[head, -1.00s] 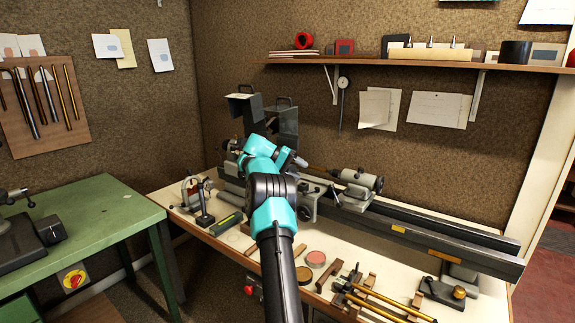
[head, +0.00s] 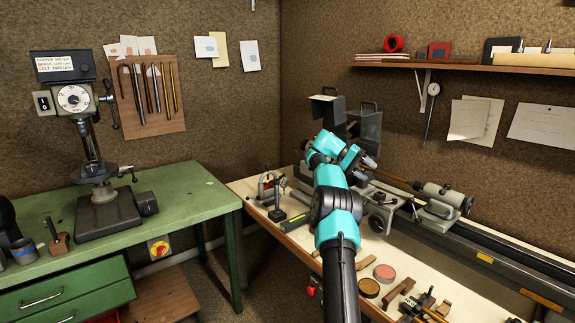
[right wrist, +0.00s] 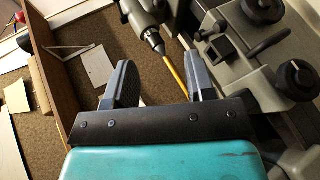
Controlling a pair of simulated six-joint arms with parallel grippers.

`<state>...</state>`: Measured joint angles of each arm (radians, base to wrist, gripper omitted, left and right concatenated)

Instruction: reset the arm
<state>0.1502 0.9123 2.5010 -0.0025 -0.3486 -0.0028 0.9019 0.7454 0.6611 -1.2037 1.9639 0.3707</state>
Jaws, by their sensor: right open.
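My right arm reaches from the bottom of the head view up to the lathe (head: 490,258). Its teal wrist is bent over the headstock end, and the right gripper (head: 369,162) shows small there, partly hidden. In the right wrist view the two dark fingers (right wrist: 160,82) are wide apart, with nothing held between them. A thin brass-coloured rod (right wrist: 178,76) appears beyond the gap, running from a grey pointed tailstock (right wrist: 146,28). I cannot tell how far it is from the fingers. My left gripper is not in view.
A green bench (head: 178,187) with a drill press (head: 105,205) stands at the left. The pale lathe bench carries a small clamp stand (head: 276,197), round tins (head: 384,273) and wooden blocks. A shelf (head: 460,67) hangs above. Floor shows between the benches.

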